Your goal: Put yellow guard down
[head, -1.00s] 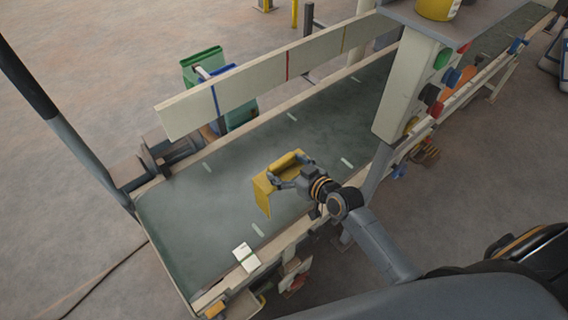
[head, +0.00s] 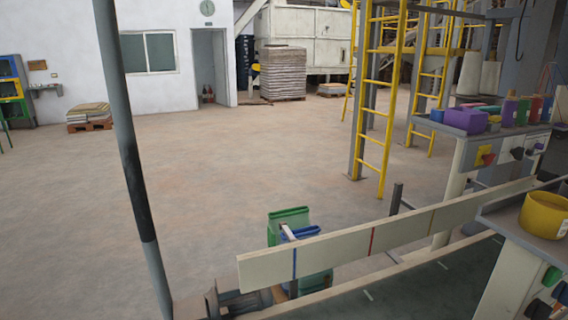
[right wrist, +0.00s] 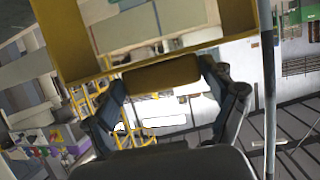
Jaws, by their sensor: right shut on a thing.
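The yellow guard (right wrist: 160,74) fills the top of the right wrist view. It has a flat bar with side walls rising at left and right. My right gripper (right wrist: 164,82) is shut on the guard, one finger at each end of the bar. The head view shows neither the guard nor my grippers. My left gripper is out of sight. I cannot tell from the wrist view whether the guard touches anything.
A yellow round container (head: 544,214) sits on the control post. Open floor (head: 230,165) lies beyond, with yellow ladders (head: 372,110) farther back.

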